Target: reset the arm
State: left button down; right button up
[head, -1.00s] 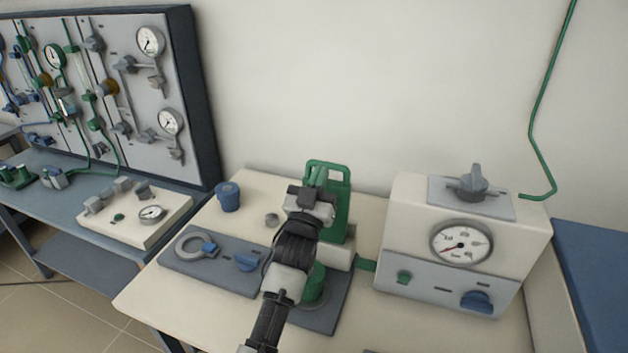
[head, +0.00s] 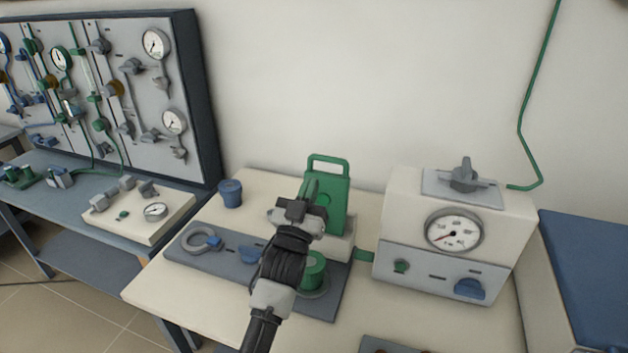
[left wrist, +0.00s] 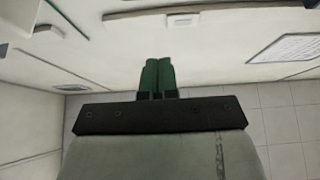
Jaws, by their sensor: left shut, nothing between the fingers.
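My left arm comes in from the bottom of the head view, and my left gripper (head: 311,188) is over the bench in front of the green handled block (head: 327,200). Its two green fingers are together with nothing between them, and this also shows in the left wrist view (left wrist: 158,76). The gripper and arm hide part of the green block's base and of the grey plate. My right gripper does not show in either view.
On the cream bench (head: 175,287) stand a blue cup (head: 230,193), a grey plate (head: 322,306) with a ring and a green cylinder (head: 313,270), and a white gauge box (head: 400,230). A valve panel (head: 187,85) stands at the left. The bench's front left is clear.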

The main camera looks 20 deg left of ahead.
pick_arm(q)
jog(key=s+a+f+g+b, duration=0.1)
jog(key=s+a+f+g, duration=0.1)
jog(key=s+f+g, duration=1.1)
jog(key=s+f+m+g, duration=0.1)
jog(key=s+f+g, duration=0.4)
jog(key=s, duration=0.6)
jog(key=s+f+m+g, duration=0.1)
jog(key=s+f+g, duration=0.1)
jog(key=s+f, duration=0.7)
jog(key=s+f+g, duration=0.1)
jog(key=s+f, duration=0.1)
jog(key=f, duration=1.1)
jog(key=s+f+g, duration=0.1)
jog(key=s+f, duration=0.1)
jog(key=f, duration=1)
jog(key=s+a+f, duration=0.3)
jog(key=s+f, duration=1.1)
jog(key=s, duration=0.1)
jog(key=shift+a+f+g+y, duration=0.3)
jog(key=shift+a+g+y, duration=0.05)
jog(key=shift+g+y, duration=0.05)
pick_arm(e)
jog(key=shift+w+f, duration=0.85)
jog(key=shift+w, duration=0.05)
